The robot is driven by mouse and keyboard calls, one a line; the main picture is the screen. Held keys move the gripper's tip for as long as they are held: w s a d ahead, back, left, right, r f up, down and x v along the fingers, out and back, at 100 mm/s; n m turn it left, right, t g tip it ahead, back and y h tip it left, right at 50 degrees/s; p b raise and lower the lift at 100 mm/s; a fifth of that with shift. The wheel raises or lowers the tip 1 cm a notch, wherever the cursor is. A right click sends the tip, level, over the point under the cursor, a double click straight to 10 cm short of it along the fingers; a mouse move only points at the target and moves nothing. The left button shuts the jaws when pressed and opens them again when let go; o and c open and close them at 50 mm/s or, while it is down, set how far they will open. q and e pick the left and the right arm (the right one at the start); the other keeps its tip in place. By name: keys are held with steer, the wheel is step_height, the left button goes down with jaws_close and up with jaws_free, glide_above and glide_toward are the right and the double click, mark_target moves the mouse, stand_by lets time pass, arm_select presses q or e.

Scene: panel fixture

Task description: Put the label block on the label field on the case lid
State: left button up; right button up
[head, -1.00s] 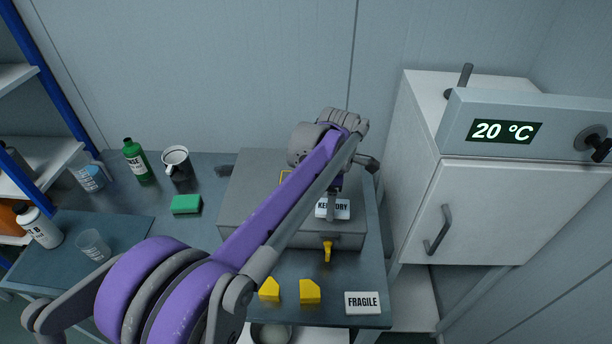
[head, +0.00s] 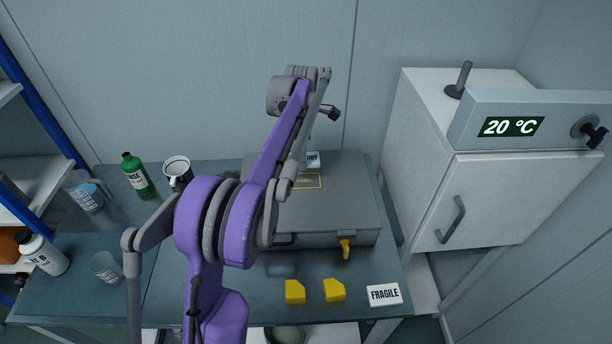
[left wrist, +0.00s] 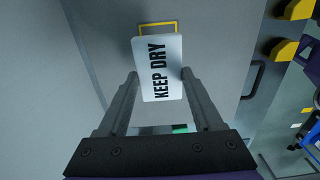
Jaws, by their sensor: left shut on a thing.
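The white label block marked KEEP DRY (left wrist: 160,68) is between the fingers of my left gripper (left wrist: 159,75) in the left wrist view. My left gripper is shut on it. In the head view a part of the label block (head: 313,160) shows beyond the arm, near the back of the grey case lid (head: 340,203). The label field, a yellow outline (head: 310,187), lies on the lid in front of the block in that view, partly hidden by my arm. The yellow outline (left wrist: 158,25) also shows just past the block's edge in the left wrist view. My right gripper is out of view.
A FRAGILE block (head: 384,295) and two yellow pieces (head: 295,291) (head: 334,290) lie before the case.

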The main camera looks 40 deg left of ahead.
mark_target(303, 181)
arm_select(q)
step_height(303, 181, down, 8)
steer(key=shift+r, duration=0.25)
steer(key=shift+f, duration=0.15)
steer(key=o, duration=1.3)
